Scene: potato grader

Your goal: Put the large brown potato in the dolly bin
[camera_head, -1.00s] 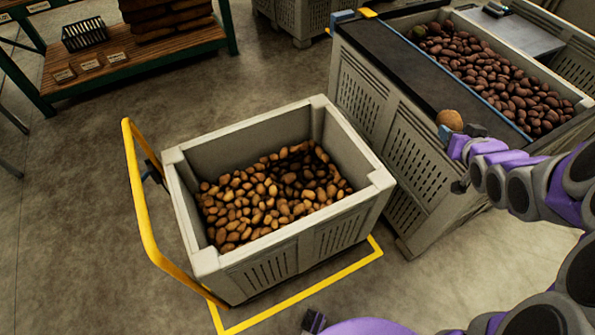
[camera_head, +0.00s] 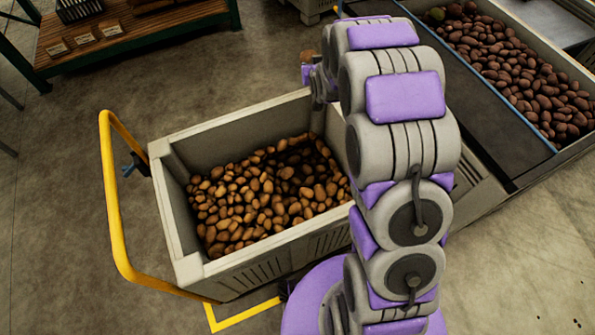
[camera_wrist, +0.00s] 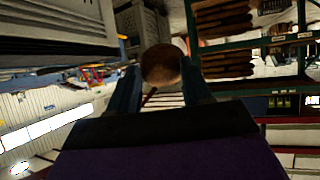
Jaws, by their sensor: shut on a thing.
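The large brown potato (camera_wrist: 161,66) shows in the wrist view, round and brown, between the two dark fingers of my gripper (camera_wrist: 162,80). My gripper is shut on it and holds it in the air. In the head view my arm hides most of the gripper, which is near the far right corner of the dolly bin. The dolly bin (camera_head: 190,267) is a grey crate with a yellow push handle (camera_head: 115,215).
A grader with a dark belt (camera_head: 475,110) stands right of the dolly bin, beside a bin of darker potatoes (camera_head: 530,75). A wooden shelf (camera_head: 130,42) stands at the back left. Yellow floor tape (camera_head: 235,317) runs along the dolly bin's front. The floor at left is clear.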

